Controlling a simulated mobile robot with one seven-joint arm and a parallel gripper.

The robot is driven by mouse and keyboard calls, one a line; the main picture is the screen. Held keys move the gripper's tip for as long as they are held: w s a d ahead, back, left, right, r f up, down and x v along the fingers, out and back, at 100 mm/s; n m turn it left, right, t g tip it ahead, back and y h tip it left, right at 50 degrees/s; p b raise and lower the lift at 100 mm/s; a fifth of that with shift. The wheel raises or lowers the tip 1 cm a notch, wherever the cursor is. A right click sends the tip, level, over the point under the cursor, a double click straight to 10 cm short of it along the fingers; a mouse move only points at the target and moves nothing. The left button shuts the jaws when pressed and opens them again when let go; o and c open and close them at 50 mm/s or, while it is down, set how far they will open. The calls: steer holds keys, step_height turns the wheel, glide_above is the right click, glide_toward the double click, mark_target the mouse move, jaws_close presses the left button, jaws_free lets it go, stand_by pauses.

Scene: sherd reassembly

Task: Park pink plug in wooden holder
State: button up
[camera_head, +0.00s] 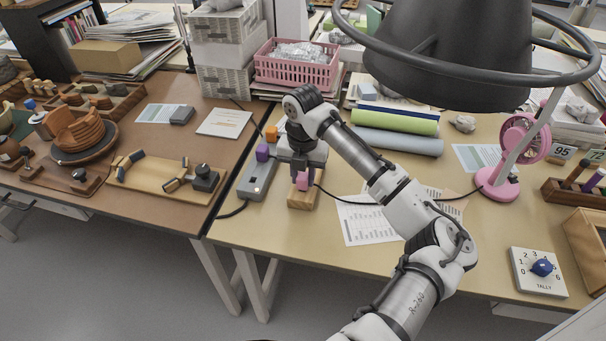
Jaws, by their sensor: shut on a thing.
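My gripper (302,171) points down and is shut on the pink plug (302,183). A dark cord runs from beside the plug to the right across the table. The fingers partly hide the top of the plug.
A grey power strip (254,190) with a purple plug (262,152) lies just left of the holder. An orange plug (271,133) stands behind. A printed sheet (365,222) lies to the right. A pink fan (503,180) stands farther right.

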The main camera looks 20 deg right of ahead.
steer(key=shift+f, duration=0.45)
steer(key=o, duration=1)
steer(key=shift+o, duration=0.6)
steer(key=o, duration=0.3)
steer(key=shift+r+p, duration=2.8)
steer(key=shift+r, duration=1.25)
